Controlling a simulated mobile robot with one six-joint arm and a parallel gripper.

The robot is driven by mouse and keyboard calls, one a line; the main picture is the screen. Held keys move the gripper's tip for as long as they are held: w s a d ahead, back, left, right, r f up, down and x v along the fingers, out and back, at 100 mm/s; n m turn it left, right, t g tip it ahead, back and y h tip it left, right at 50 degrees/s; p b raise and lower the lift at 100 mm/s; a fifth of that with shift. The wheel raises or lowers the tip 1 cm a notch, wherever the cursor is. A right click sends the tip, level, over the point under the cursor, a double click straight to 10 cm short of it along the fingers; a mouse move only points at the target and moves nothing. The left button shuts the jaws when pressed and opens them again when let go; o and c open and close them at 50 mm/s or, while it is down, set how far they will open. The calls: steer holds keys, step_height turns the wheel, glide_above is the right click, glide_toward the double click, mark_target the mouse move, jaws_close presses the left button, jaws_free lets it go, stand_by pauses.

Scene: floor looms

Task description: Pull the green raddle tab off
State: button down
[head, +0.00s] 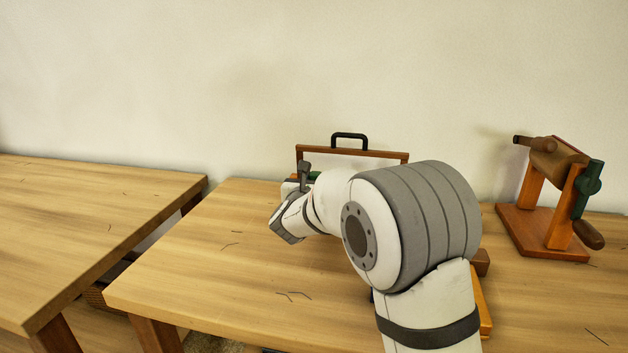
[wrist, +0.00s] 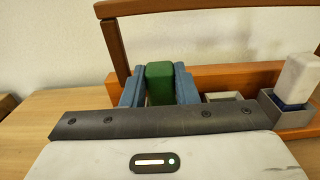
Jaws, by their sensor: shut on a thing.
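The green raddle tab (wrist: 159,84) stands between the two blue fingers of my gripper (wrist: 158,88) in the wrist view, and the fingers are shut on it from both sides. Behind it runs an orange-brown wooden bar (wrist: 215,78). In the head view a bit of green (head: 314,175) shows beside my gripper (head: 304,178), in front of the wooden frame. The lower end of the tab is hidden behind my gripper's body, so I cannot tell whether it still touches the bar.
A brown frame with a black handle (head: 349,137) stands at the back of the table (head: 210,240). In the wrist view, a grey holder (wrist: 280,108) with a white block (wrist: 297,75) is at the right. A wooden winder (head: 552,190) stands far right. A gap separates the left table (head: 90,220).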

step_height(320, 180, up, 6)
steer(key=shift+f+p, duration=0.2)
steer(key=shift+p, duration=0.6)
